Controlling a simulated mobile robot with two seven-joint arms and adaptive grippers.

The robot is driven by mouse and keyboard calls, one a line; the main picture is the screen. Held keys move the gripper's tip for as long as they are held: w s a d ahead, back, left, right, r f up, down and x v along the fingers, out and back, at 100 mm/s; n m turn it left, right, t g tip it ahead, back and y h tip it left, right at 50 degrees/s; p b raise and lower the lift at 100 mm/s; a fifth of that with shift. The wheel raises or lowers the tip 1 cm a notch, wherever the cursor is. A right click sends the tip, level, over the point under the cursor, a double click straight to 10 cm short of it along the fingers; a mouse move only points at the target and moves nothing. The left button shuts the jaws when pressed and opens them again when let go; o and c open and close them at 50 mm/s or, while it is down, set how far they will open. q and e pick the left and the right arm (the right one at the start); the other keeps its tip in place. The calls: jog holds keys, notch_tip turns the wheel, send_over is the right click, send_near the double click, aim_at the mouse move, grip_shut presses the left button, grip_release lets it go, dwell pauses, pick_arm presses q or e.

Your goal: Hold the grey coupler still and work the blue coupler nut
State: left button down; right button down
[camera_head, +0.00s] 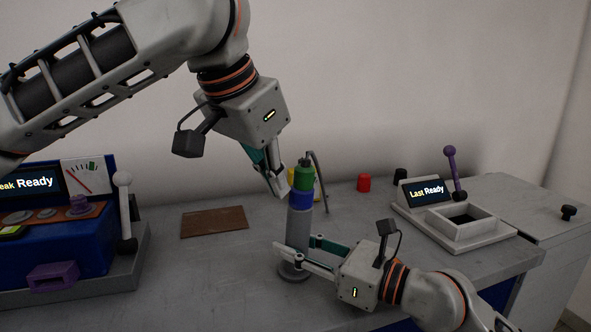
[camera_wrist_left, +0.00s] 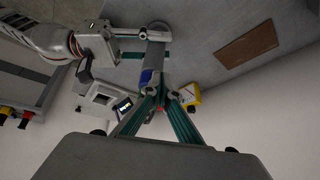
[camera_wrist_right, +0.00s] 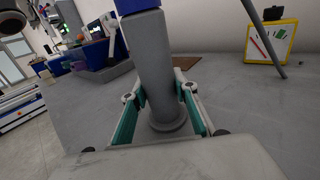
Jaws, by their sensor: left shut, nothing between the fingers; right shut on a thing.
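The grey coupler (camera_head: 298,228) stands upright on a round base on the bench, with the blue coupler nut (camera_head: 300,199) near its top and a green part (camera_head: 303,175) above the nut. My right gripper (camera_head: 292,245) is shut around the lower grey body. The right wrist view shows a finger on each side of the coupler (camera_wrist_right: 152,65). My left gripper (camera_head: 280,190) is shut and empty, its fingertips pointing down close beside the nut and green part. In the left wrist view its fingers meet in front of the blue nut (camera_wrist_left: 146,77); whether they touch it I cannot tell.
A blue console (camera_head: 60,240) with a lever stands at the left. A brown mat (camera_head: 214,221) lies behind bare bench. A grey station with a tray (camera_head: 465,226) and purple lever is at the right.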

pick_arm(q)
jog(key=shift+w+d+f, duration=0.25)
jog(key=shift+w+d, duration=0.05)
jog(key=shift+d, duration=0.25)
dwell(0.8)
jog(key=shift+s, duration=0.15)
jog(key=shift+s+d, duration=0.45)
jog(key=shift+d, duration=0.05)
jog(key=shift+s+d, duration=0.1)
jog(key=shift+d, duration=0.15)
dwell(0.3)
jog(key=shift+s+a, duration=0.1)
dwell(0.4)
jog(key=shift+s+a, duration=0.1)
jog(key=shift+s, duration=0.1)
jog(key=r, duration=0.6)
jog(key=shift+s+d, duration=0.2)
jog(key=shift+d, duration=0.05)
